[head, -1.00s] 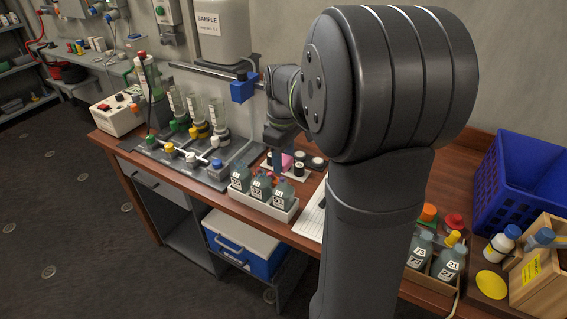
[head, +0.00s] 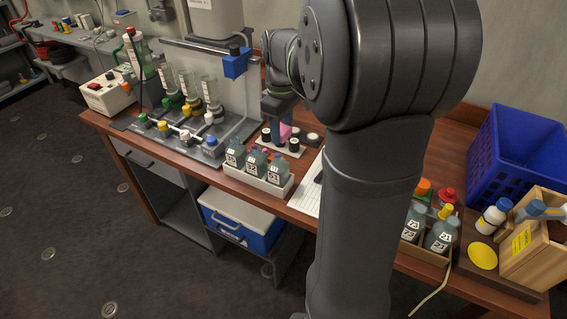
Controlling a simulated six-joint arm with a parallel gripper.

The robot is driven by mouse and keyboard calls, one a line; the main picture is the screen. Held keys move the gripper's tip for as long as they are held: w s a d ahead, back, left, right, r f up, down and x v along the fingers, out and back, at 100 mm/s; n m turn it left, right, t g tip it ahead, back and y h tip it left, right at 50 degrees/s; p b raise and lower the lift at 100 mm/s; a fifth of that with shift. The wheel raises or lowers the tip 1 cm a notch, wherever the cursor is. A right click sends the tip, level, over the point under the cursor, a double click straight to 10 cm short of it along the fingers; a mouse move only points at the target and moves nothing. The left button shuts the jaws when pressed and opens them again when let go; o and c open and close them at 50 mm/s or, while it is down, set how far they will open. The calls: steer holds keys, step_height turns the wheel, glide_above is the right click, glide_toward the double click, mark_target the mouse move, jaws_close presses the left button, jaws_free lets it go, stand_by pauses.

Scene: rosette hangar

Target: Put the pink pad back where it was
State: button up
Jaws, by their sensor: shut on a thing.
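The pink pad (head: 285,131) is a small pink patch at my gripper (head: 280,137), in the middle of the head view. My gripper points down and is shut on the pad, over or just behind a small white plate (head: 286,150) with several black round pieces. My arm and the gripper's dark fingers hide part of the pad. I cannot tell whether the pad touches the plate or is held slightly above it.
A white tray (head: 232,174) of grey bottles stands just in front of the plate. Left are glass cylinders and a row of coloured valves (head: 163,125). A blue block (head: 235,63) hangs above. A paper sheet (head: 307,193), bottle box and blue crate (head: 515,150) are to the right.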

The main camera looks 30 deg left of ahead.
steer(key=w+d+f+m, duration=0.4)
steer(key=w+d+f, duration=0.5)
steer(key=d, duration=0.2)
glide_above(293, 168)
step_height(293, 168, down, 7)
steer(key=shift+d+r, duration=0.1)
steer(key=shift+r, duration=0.1)
steer(key=shift+f, duration=2.05)
steer(key=shift+f, duration=0.15)
steer(key=o, duration=1.3)
